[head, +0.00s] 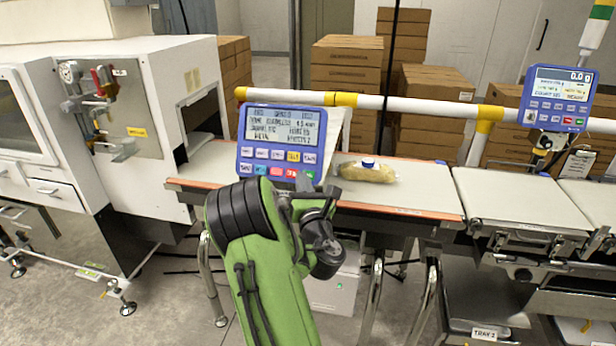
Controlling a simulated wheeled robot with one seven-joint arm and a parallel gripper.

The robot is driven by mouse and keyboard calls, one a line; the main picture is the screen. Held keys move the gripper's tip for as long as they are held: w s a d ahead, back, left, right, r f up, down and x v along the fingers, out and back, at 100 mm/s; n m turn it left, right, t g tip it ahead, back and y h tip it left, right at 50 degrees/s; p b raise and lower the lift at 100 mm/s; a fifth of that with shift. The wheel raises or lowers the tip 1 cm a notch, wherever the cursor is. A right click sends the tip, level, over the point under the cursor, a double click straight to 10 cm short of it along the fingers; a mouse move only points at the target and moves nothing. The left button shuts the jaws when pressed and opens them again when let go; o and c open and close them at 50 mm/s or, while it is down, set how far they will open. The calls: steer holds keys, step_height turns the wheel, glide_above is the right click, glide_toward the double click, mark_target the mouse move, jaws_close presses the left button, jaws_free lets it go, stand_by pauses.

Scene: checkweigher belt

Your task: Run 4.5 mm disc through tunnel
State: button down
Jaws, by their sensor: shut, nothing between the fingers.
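A yellowish bag (352,173) lies on the pale belt (425,188). A small blue-topped white piece (368,163) sits on the bag; I cannot read a size on it, so I cannot tell if it is the 4.5 mm disc. The tunnel appears to be the dark opening (201,112) in the white machine at the belt's left end. My gripper (304,181) is shut and empty, at the lower right of the blue control panel (281,131), near its red and green buttons. My wrist hides part of the belt's front edge, and I cannot tell whether the fingertips touch the panel.
A second belt section (520,203) continues right, beneath another blue panel (556,98) reading 0.0. A white and yellow rail (390,103) runs behind the belt. Stacked cartons (346,75) stand beyond it.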

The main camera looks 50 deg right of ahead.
steer(key=shift+s+a+r+b, duration=0.2)
steer(key=shift+s+a+r, duration=0.2)
steer(key=shift+a, duration=0.35)
steer(key=shift+s+a+r+b, duration=0.2)
steer(key=shift+a+r, duration=0.25)
steer(key=shift+a, duration=0.35)
steer(key=shift+s+a+r+b, duration=0.15)
steer(key=shift+s+a+r, duration=0.25)
steer(key=shift+a, duration=0.35)
